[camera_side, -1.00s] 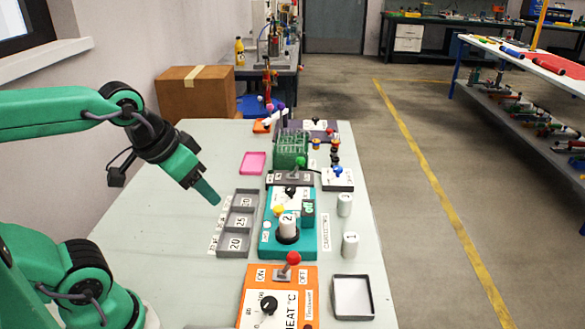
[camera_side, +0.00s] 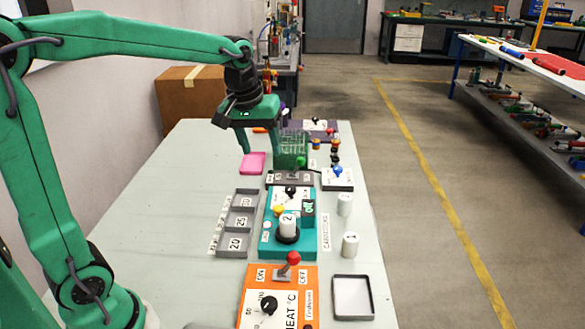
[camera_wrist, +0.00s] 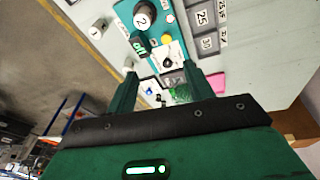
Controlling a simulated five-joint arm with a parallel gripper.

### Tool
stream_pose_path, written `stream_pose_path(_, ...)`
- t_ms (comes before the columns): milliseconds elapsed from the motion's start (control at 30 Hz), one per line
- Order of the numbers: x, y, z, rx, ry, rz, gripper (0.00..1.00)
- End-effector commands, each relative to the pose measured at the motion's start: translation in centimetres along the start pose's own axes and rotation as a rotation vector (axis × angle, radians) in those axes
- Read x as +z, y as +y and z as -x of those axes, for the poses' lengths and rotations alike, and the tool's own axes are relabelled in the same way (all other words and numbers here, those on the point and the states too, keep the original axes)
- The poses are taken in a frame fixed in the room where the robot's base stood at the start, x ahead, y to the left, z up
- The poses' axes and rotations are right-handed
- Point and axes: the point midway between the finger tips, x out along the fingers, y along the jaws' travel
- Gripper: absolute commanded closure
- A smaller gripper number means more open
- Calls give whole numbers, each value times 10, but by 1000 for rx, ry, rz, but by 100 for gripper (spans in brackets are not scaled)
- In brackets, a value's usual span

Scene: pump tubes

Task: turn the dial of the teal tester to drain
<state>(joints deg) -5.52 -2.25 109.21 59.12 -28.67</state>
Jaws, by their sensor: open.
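The teal tester (camera_side: 309,246) lies in the middle of the bench and also shows in the wrist view (camera_wrist: 122,11). Its dial is a black knob (camera_side: 290,190) on a white plate at its far end; the plate's lettering is too small to read. A white canister marked 2 (camera_side: 287,226) stands upright in its dark socket. It also has a yellow button (camera_side: 278,210) and a lit green display (camera_side: 308,207). My gripper (camera_side: 260,149) is open and empty, raised above the bench, beyond and left of the dial. In the wrist view the knob (camera_wrist: 167,62) appears between the fingertips (camera_wrist: 160,72).
An orange heater (camera_side: 255,283) with a red lever stands nearer. A grey numbered tray (camera_side: 231,241) lies left, two white canisters (camera_side: 350,245) right. A green rack (camera_side: 291,150), a pink tray (camera_side: 253,163) and a blue-knobbed box (camera_side: 338,181) lie beyond. The bench's left side is clear.

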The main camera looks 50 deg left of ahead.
Motion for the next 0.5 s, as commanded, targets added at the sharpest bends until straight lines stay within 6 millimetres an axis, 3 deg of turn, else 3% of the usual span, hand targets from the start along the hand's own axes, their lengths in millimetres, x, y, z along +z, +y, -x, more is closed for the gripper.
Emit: stream_pose_path(500,-81,14,-80,-90,-106,321,48)
